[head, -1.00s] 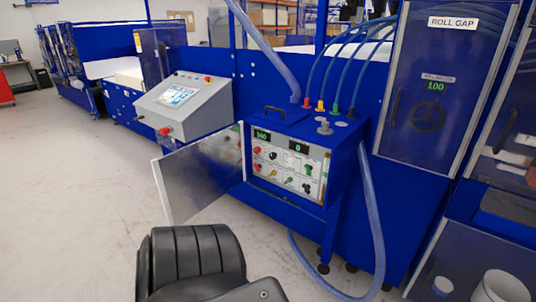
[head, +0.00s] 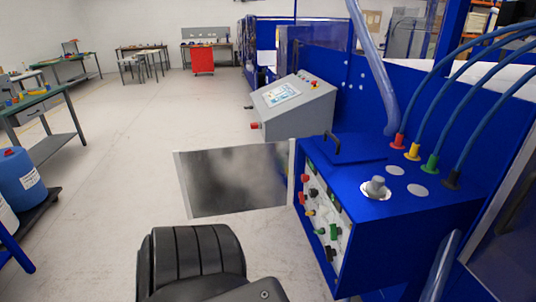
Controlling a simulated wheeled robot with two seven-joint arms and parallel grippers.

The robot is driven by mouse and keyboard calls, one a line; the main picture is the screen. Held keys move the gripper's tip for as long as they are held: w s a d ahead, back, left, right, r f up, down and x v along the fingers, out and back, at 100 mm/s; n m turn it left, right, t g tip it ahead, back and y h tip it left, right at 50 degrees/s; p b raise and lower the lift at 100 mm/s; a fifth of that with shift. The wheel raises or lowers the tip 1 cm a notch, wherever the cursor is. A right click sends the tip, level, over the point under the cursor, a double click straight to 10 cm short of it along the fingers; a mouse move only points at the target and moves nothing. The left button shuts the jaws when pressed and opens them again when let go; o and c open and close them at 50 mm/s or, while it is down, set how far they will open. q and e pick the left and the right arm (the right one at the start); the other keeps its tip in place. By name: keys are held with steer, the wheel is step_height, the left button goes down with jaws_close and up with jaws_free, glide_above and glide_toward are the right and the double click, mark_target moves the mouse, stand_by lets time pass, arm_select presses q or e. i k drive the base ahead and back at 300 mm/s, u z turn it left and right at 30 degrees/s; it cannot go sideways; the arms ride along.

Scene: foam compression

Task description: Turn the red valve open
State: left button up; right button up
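The blue control cabinet (head: 405,228) stands at the right with its door (head: 232,182) swung open to the left. Its front panel (head: 327,215) is seen at a steep angle. Red knobs (head: 303,198) sit at the panel's left edge, with black, yellow and green ones beside and below. A red hose fitting (head: 399,141) is on the cabinet top, in a row with yellow, green and black fittings. I cannot tell which red part is the valve, or its position. Neither gripper is in view; a black part of mine shows at the bottom.
A grey console (head: 290,105) with a screen stands behind the cabinet. Blue hoses (head: 470,60) run from the cabinet top. Benches and a red cabinet (head: 202,60) are far back. The floor (head: 130,150) at left is clear.

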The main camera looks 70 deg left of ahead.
mark_target(303, 197)
steer(key=u, duration=1)
steer(key=i, duration=0.85)
steer(key=u, duration=1)
